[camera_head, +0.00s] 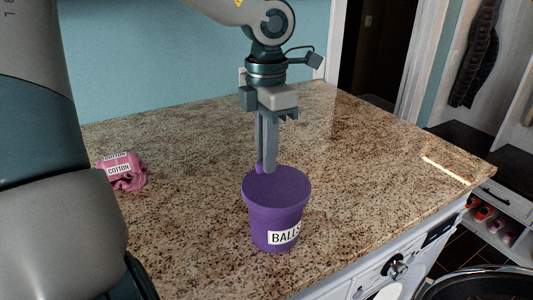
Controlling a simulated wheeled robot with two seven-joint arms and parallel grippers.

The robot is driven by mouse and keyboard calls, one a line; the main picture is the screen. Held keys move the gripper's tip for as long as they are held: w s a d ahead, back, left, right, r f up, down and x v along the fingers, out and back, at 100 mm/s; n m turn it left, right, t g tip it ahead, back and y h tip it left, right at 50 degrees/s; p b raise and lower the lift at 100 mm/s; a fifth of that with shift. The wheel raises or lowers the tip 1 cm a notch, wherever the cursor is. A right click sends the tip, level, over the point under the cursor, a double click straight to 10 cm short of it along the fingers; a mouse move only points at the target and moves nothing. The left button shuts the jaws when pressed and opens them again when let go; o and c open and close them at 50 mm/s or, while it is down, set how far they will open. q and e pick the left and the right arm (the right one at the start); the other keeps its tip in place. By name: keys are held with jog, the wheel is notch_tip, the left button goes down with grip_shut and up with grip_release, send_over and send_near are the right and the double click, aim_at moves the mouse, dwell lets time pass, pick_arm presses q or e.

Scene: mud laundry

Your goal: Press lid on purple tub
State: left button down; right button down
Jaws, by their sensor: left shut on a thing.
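The purple tub (272,224) stands upright on the granite countertop, with a white "BALLS" label on its front. A flat, round purple lid (280,187) covers its top; I cannot tell from here whether it is fully seated. My left gripper (266,169) points straight down at the back edge of the lid. Its fingers are shut on a small purple part of the lid that sticks up at the far rim. My right gripper is not in view.
A pink cloth bundle (124,173) labelled "COTTON" lies on the granite countertop (370,180) at the left. The counter right of the tub is clear. A white appliance with a knob (395,269) sits under the front edge. A shelf with shoes (486,213) stands at the right.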

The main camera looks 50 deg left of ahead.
pick_arm(q)
jog(key=shift+b, duration=0.35)
dwell(0.3)
jog(key=shift+f+b, duration=0.85)
jog(key=shift+b, duration=0.85)
dwell(2.1)
jog(key=c, duration=1.2)
grip_release()
jog(key=shift+r, duration=0.1)
jog(key=shift+r+p, duration=2.35)
jog(key=shift+r, duration=1.6)
grip_shut()
